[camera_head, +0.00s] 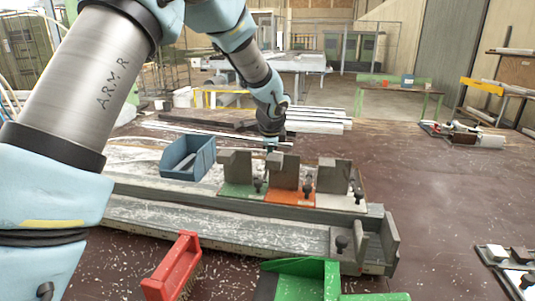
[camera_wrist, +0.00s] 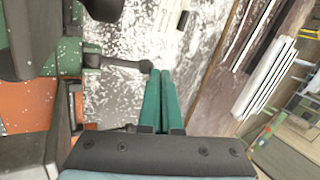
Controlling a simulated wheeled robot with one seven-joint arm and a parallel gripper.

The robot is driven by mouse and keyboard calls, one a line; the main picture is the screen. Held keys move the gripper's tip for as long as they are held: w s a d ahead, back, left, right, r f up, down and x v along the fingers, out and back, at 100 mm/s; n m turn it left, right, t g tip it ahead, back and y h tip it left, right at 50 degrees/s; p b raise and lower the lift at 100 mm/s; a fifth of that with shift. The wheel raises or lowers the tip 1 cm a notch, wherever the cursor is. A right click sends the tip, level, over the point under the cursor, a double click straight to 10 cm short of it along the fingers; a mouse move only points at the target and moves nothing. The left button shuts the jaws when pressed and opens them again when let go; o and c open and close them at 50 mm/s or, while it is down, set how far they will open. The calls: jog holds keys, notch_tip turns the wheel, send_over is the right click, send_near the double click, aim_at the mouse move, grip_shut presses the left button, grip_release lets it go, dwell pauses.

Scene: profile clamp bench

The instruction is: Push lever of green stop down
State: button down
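The green stop (camera_head: 240,188) stands at the left of a row of three stops on the bench in the head view. It has a grey block and a dark knob. In the wrist view its green body (camera_wrist: 45,40) is at upper left, and a dark lever (camera_wrist: 120,62) with a rounded end reaches right from it. My gripper (camera_wrist: 160,73) is shut, with its two teal fingers side by side and nothing seen between them. The fingertips are close beside the lever's end; I cannot tell if they touch. In the head view my gripper (camera_head: 271,147) is behind the stops, its tips partly hidden.
The orange stop (camera_head: 290,196) and a pale stop (camera_head: 340,202) stand right of the green one. A blue bin (camera_head: 180,165) is to the left. A red brush (camera_head: 173,268) and a green object (camera_head: 300,268) lie in front. The table at right is mostly clear.

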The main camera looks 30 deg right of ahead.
jog(key=shift+b+x, duration=0.35)
jog(key=shift+x, duration=0.55)
jog(key=shift+s+d, duration=0.1)
dwell(0.7)
notch_tip(320, 180, up, 10)
jog(key=s+p, duration=0.1)
jog(key=p, duration=0.6)
jog(key=shift+d, duration=0.2)
